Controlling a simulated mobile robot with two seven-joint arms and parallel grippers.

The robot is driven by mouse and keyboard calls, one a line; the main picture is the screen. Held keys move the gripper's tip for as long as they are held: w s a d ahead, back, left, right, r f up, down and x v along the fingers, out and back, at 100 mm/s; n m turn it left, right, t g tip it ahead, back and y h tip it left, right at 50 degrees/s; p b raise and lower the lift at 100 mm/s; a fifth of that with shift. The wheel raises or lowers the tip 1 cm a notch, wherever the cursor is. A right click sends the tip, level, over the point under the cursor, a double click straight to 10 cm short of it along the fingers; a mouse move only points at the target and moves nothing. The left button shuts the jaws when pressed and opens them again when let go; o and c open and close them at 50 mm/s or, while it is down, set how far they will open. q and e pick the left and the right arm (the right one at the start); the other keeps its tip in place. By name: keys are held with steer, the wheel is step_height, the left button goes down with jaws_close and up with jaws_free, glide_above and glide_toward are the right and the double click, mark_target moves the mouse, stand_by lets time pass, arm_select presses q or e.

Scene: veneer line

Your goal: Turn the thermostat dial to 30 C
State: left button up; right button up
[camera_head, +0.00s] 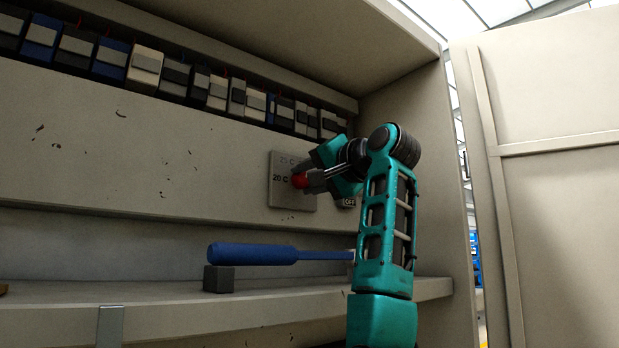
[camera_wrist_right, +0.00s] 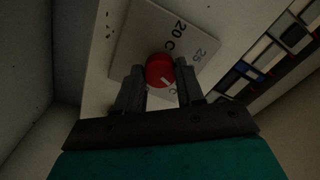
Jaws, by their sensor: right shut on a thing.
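The thermostat dial is a red round knob (camera_head: 300,180) on a grey square plate (camera_head: 290,200) fixed to the cabinet's back wall. The plate reads "20 C" at the left and "25 C" at the top in the head view; its right part is hidden by my gripper. My right gripper (camera_wrist_right: 160,82) is shut on the dial (camera_wrist_right: 160,68), one finger on each side. In the right wrist view the dial's white mark points to the lower right, toward a label of which only a "C" shows clearly. My left gripper is not in view.
A blue-handled tool (camera_head: 252,254) lies on the shelf (camera_head: 190,308) below, on a dark block (camera_head: 218,279). An "OFF" label (camera_head: 349,202) shows behind my right arm. A row of breakers (camera_head: 145,68) runs above. The cabinet door (camera_head: 560,200) stands open at the right.

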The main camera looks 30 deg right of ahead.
steer(key=shift+m, duration=1)
steer(key=o, duration=1)
steer(key=shift+o, duration=0.2)
steer(key=shift+s+d+b, duration=0.1)
steer(key=shift+s+b, duration=0.2)
steer(key=shift+s, duration=0.25)
steer(key=s+b, duration=0.3)
steer(key=s, duration=0.9)
steer(key=shift+d, duration=0.45)
steer(key=shift+w, duration=0.15)
